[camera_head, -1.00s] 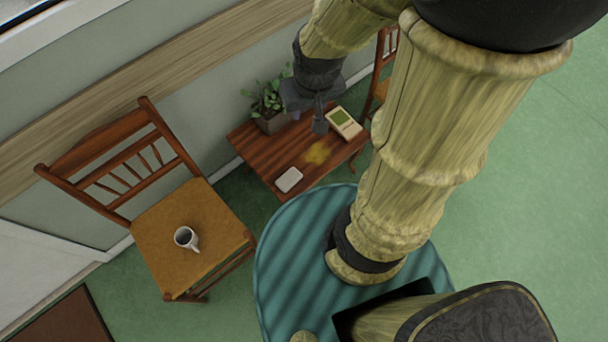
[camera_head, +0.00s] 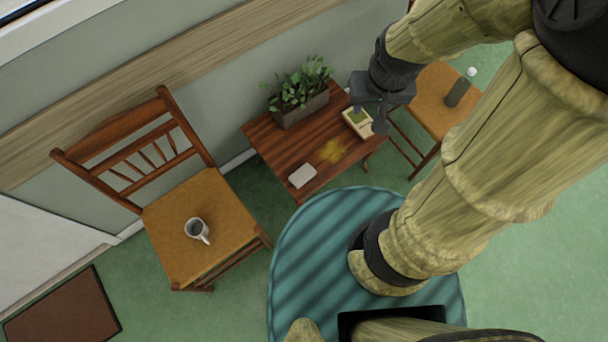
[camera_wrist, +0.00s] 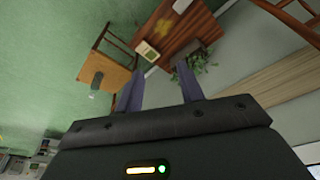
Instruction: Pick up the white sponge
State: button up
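The white sponge (camera_head: 302,175) looks like a small pale rounded block. It lies flat near the front left edge of the small dark wooden table (camera_head: 277,156) in the head view. My gripper (camera_head: 369,120) appears above the right end of that table, to the right of the sponge and apart from it. In the wrist view my gripper (camera_wrist: 160,88) has its two fingers spread, with nothing between them.
The table also holds a potted plant (camera_head: 302,98), a cream device with a green screen (camera_head: 357,124) and a yellow stain (camera_head: 332,151). A chair with a mug (camera_head: 196,229) stands left. A chair (camera_head: 437,105) with a dark bottle (camera_head: 458,92) stands right. A teal round rug (camera_head: 300,262) lies in front.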

jog(key=o, duration=0.4)
jog(key=shift+f, duration=0.15)
jog(key=shift+c, duration=0.2)
jog(key=o, duration=0.6)
jog(key=b+x, duration=0.1)
jog(key=x, duration=0.1)
jog(key=b, duration=0.1)
jog(key=shift+w+a+f+b, duration=0.2)
jog(key=shift+a+f+b, duration=0.1)
jog(key=shift+f, duration=0.1)
jog(key=m+g+b, duration=0.3)
jog(key=m+b, duration=0.7)
jog(key=b, duration=2.3)
send_over(302, 176)
notch_tip(302, 176, down, 44)
jog(key=shift+d+f, duration=0.1)
jog(key=shift+f, duration=0.05)
notch_tip(302, 176, down, 11)
jog(key=b, duration=0.4)
jog(key=shift+w+f, duration=0.1)
jog(key=shift+f, duration=0.5)
